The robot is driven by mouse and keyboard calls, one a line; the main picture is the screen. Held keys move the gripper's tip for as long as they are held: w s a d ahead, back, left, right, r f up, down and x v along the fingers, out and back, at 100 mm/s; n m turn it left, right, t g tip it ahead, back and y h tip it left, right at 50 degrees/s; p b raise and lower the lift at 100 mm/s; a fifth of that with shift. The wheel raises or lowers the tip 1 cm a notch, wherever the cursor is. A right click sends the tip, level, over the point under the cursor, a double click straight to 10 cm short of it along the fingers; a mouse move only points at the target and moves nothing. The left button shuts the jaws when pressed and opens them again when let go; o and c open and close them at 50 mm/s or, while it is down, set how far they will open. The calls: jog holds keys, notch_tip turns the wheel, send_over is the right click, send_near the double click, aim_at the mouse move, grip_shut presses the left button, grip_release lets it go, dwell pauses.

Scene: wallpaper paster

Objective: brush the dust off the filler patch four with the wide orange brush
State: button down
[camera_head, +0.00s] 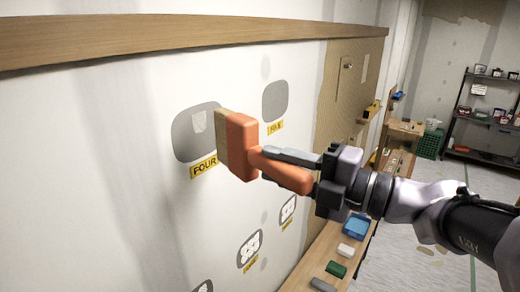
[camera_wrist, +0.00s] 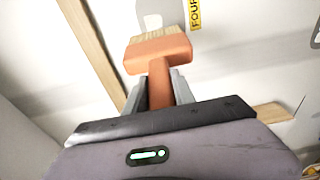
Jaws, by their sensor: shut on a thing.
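My gripper (camera_head: 305,172) is shut on the handle of the wide orange brush (camera_head: 241,150). The brush also shows in the wrist view (camera_wrist: 158,58), with its pale bristles pointing to the wall. Filler patch four (camera_head: 188,140) is a grey rounded patch on the white wall, with a yellow label "FOUR" (camera_head: 204,167) below it. A pale whitish mark (camera_head: 199,121) shows on the patch, left of the bristles. The bristles overlap the right edge of the patch in the head view; I cannot tell whether they touch it. The brush head hides part of that edge.
Another grey patch (camera_head: 275,100) is to the right, and several smaller patches with white marks, such as one (camera_head: 250,249), are lower. A wooden rail (camera_head: 180,33) runs above. A bench (camera_head: 308,264) below holds a blue tray (camera_head: 357,226) and small blocks.

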aim_at(249, 155)
jog(key=shift+r+p, duration=0.25)
jog(key=shift+p, duration=0.4)
jog(key=p+x, duration=0.1)
jog(key=x, duration=0.2)
jog(key=p+x, duration=0.2)
jog(key=x, duration=0.1)
jog(key=shift+w+f, duration=0.25)
jog(key=shift+w, duration=0.1)
jog(key=shift+x, duration=1.3)
dwell(1.7)
jog(key=shift+d+r, duration=0.1)
dwell(0.5)
